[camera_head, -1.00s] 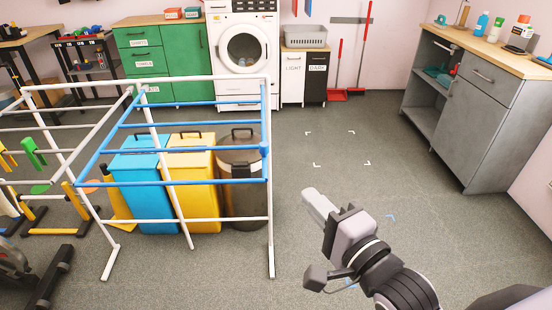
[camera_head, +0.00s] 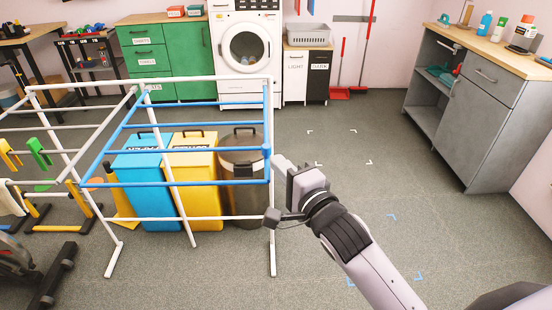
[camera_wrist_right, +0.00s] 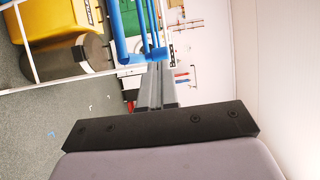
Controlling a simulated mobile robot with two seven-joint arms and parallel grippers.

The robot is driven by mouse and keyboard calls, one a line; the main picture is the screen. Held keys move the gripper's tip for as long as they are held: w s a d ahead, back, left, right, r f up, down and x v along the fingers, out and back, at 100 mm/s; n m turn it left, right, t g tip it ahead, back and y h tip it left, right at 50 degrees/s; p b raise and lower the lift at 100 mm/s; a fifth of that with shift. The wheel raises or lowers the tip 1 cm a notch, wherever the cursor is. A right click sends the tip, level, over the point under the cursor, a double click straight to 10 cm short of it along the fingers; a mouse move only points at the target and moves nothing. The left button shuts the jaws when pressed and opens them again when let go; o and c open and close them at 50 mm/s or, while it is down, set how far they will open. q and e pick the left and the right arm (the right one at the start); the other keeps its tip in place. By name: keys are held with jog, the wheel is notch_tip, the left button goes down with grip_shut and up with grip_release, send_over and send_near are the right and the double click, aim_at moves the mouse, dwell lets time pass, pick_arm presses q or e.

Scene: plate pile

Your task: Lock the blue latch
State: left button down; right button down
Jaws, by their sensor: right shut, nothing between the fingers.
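A drying rack (camera_head: 272,110) with white legs and a blue folding frame (camera_head: 190,184) stands at the left in the head view. The small blue latch (camera_head: 267,151) is at the frame's right corner, on the white upright. In the right wrist view it seems to be the blue piece (camera_wrist_right: 158,53) just past the fingertips. My right gripper (camera_head: 279,160) is shut and empty, its tip close beside the latch; I cannot tell whether they touch. It also shows in the right wrist view (camera_wrist_right: 157,70). My left gripper is not in view.
Blue (camera_head: 140,205), yellow (camera_head: 202,190) and dark round bins (camera_head: 242,195) stand behind the rack. A washing machine (camera_head: 246,80) and green cabinet (camera_head: 178,85) line the back wall. A grey counter (camera_head: 480,130) is at right. The floor between is clear.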

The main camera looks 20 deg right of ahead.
aim_at(267, 152)
jog(key=shift+w+a, duration=0.2)
jog(key=shift+w, duration=0.95)
jog(key=w, duration=0.1)
jog(key=w+d, duration=0.1)
jog(key=w, duration=0.1)
jog(key=shift+w+r, duration=0.1)
jog(key=shift+w, duration=0.05)
